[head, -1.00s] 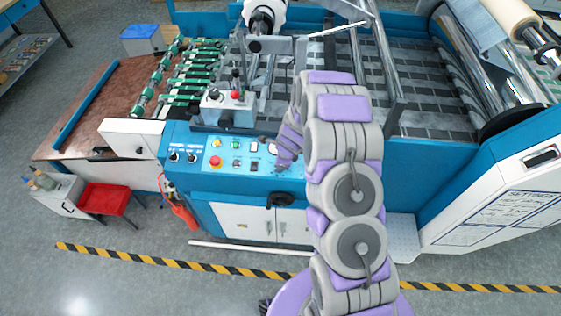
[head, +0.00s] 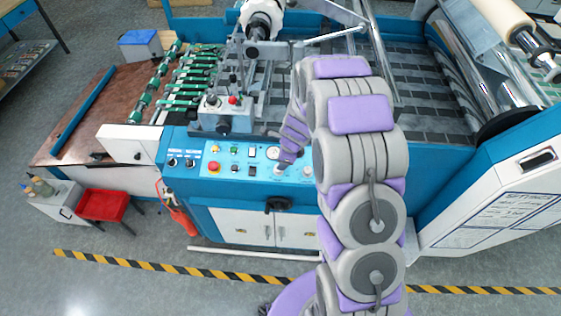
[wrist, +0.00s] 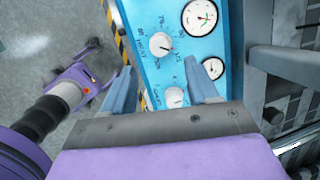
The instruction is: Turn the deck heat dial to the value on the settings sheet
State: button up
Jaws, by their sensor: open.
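A light-blue control panel (head: 225,158) is on the front of the blue machine. In the wrist view a white dial (wrist: 160,43) with a printed scale is on the panel, just beyond my gripper (wrist: 158,68). My gripper is open and empty; its fingers are spread on either side below the dial and appear apart from it. A second white dial (wrist: 174,97) shows between the fingers. I cannot tell which is the deck heat dial; the labels are too small. In the head view my arm hides the fingertips. A white printed sheet (head: 490,222) is on the right side panel; its values are unreadable.
Two round gauges, one upper (wrist: 200,17) and one lower (wrist: 213,68), sit right of the dials.

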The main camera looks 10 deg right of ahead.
jog(key=v, duration=0.8)
jog(key=shift+s+a+r, duration=0.1)
jog(key=shift+r, duration=0.05)
jog(key=s+a+r+n+g+b, duration=0.1)
jog(key=s+a+r+n+b, duration=0.1)
jog(key=s+n+b, duration=0.3)
jog(key=s+a+r+n+g, duration=0.1)
jog(key=s+n, duration=0.2)
jog(key=s, duration=0.4)
jog(key=s+a+r+n+b, duration=0.2)
jog(key=s+n+b, duration=0.1)
jog(key=s+n, duration=0.15)
jog(key=s+d+n+g+h+b, duration=0.1)
jog(key=s+n+b, duration=0.4)
jog(key=s, duration=1.5)
jog(key=d+f+n+g, duration=0.1)
jog(key=n, duration=0.4)
jog(key=shift+s+d+g+h+b, duration=0.3)
jog(key=shift+s+d+g+b, duration=0.05)
jog(key=shift+s+d+g, duration=0.05)
